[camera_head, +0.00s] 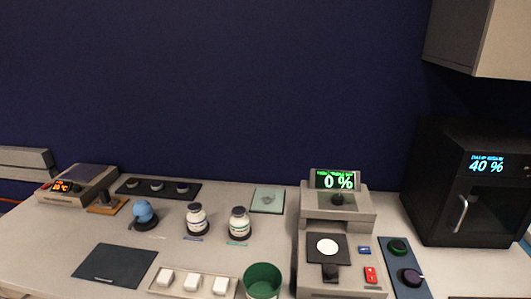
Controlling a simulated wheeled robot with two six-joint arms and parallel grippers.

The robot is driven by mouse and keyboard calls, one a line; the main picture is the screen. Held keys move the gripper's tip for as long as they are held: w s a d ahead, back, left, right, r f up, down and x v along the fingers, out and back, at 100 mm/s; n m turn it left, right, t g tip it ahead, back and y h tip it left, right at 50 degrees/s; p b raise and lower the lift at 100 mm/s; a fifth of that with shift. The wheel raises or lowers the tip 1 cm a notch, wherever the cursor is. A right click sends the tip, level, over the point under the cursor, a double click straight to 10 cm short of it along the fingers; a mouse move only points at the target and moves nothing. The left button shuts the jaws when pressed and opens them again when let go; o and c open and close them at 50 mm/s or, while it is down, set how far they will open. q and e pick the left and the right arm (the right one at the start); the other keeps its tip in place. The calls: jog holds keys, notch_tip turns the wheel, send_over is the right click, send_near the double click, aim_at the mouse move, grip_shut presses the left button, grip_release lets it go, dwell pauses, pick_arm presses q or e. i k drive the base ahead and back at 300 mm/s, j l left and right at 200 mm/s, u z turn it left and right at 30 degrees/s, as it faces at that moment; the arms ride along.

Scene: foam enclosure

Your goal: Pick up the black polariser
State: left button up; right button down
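I cannot tell for sure which thing is the black polariser. A black strip tray (139,189) at the back left holds three small dark round pieces with pale tops, the middle one (157,185) among them. A black square plate with a white round centre (328,247) sits at the front of the grey meter (358,215), whose green display reads 0 %. A small dark upright piece (103,199) stands on a brown block at the left. Neither of my grippers shows in the head view.
A dark flat mat (115,263), white-block tray (205,291) and green tub (263,280) lie at the front. A blue ball (144,211) and two jars (197,219) stand mid-table. A black oven-like box (470,190) and a knob panel (401,262) are right.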

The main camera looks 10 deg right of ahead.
aim_at(410, 277)
jog(key=z, duration=1.35)
jog(key=i+l+u, duration=0.1)
jog(key=u, duration=0.3)
jog(key=i+l+u, duration=0.1)
jog(key=l+u, duration=0.45)
jog(key=u, duration=0.2)
